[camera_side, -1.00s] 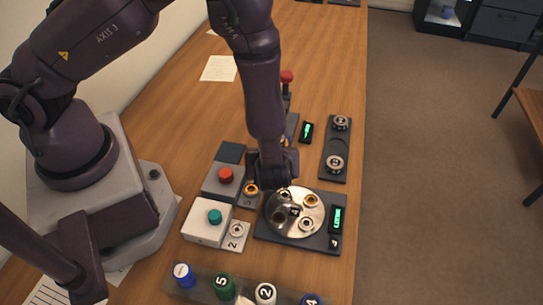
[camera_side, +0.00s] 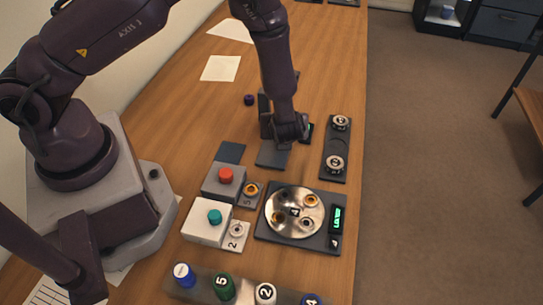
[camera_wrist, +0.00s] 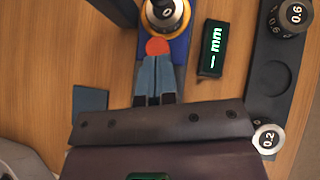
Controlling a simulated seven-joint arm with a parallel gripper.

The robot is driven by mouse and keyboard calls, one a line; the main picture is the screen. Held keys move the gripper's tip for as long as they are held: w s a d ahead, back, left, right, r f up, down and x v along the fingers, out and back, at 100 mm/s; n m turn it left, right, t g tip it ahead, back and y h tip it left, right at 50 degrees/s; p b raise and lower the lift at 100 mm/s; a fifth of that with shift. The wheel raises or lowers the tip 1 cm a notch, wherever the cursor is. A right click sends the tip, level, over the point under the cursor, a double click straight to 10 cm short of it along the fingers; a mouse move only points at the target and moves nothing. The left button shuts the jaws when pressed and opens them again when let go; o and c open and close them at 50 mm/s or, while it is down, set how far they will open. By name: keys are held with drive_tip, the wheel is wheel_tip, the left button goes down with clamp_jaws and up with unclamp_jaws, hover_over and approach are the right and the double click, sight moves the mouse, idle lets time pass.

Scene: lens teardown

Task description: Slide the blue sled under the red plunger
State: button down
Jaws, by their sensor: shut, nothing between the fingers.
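The blue sled (camera_wrist: 180,46) shows in the wrist view just beyond my fingers. On it sits a gold-ringed part with a black top marked 0 (camera_wrist: 166,12). An orange-red disc (camera_wrist: 157,46) lies at my fingertips; I cannot tell what it belongs to. My gripper (camera_wrist: 157,62) is shut and empty, its fingers in line with the sled's near end. I cannot tell whether they touch it. In the side view my gripper (camera_side: 290,138) is over the dark track (camera_side: 272,155), and my arm hides the sled. The red plunger cannot be made out in either view now.
A dark post (camera_wrist: 115,8) stands left of the sled. A gauge (camera_wrist: 212,48) and a tray (camera_wrist: 265,85) with numbered round parts are on the right. Nearer stand a round metal plate (camera_side: 280,222), a red-button box (camera_side: 222,185) and a green-button box (camera_side: 207,222).

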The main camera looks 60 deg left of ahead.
drive_tip(key=s+d, duration=0.1)
drive_tip(key=d, duration=0.1)
drive_tip(key=s+d, duration=0.1)
drive_tip(key=d, duration=0.1)
drive_tip(key=shift+s+r, duration=0.15)
drive_tip(key=shift+r, duration=0.05)
drive_tip(key=v, duration=0.9)
drive_tip(key=shift+r, duration=0.2)
drive_tip(key=shift+s+d, duration=0.1)
